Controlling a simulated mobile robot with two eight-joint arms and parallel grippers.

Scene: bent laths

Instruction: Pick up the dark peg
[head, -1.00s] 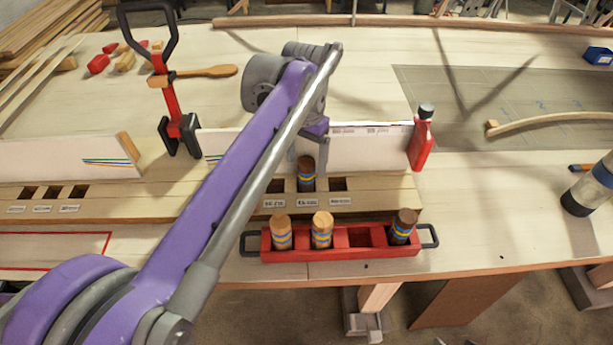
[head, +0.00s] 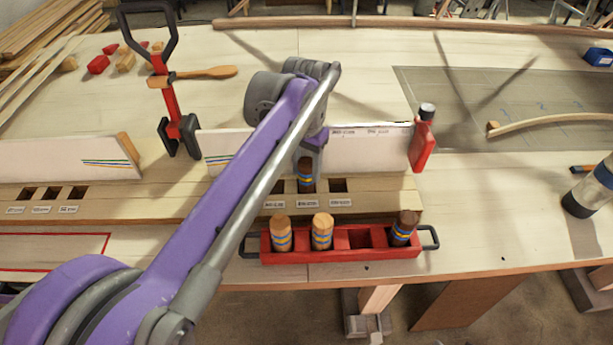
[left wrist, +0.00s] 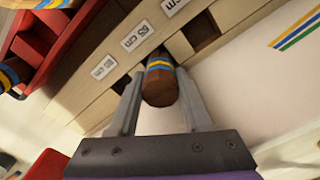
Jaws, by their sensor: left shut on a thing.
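A dark brown peg (head: 305,176) with blue and yellow bands stands at the middle hole of the right-hand group in the wooden block. In the left wrist view the peg (left wrist: 160,88) is between the two grey fingers. My left gripper (left wrist: 158,80) is shut on it from above, and its fingers (head: 312,155) partly cover the peg's top in the head view. How deep the peg sits in the hole is hidden. A second dark peg (head: 404,228) stands in the right end of the red tray. My right gripper is out of view.
The red tray (head: 285,257) also holds two light pegs (head: 281,234) (head: 322,232) and has an empty slot. A white upright board (head: 370,148) stands just behind the holes.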

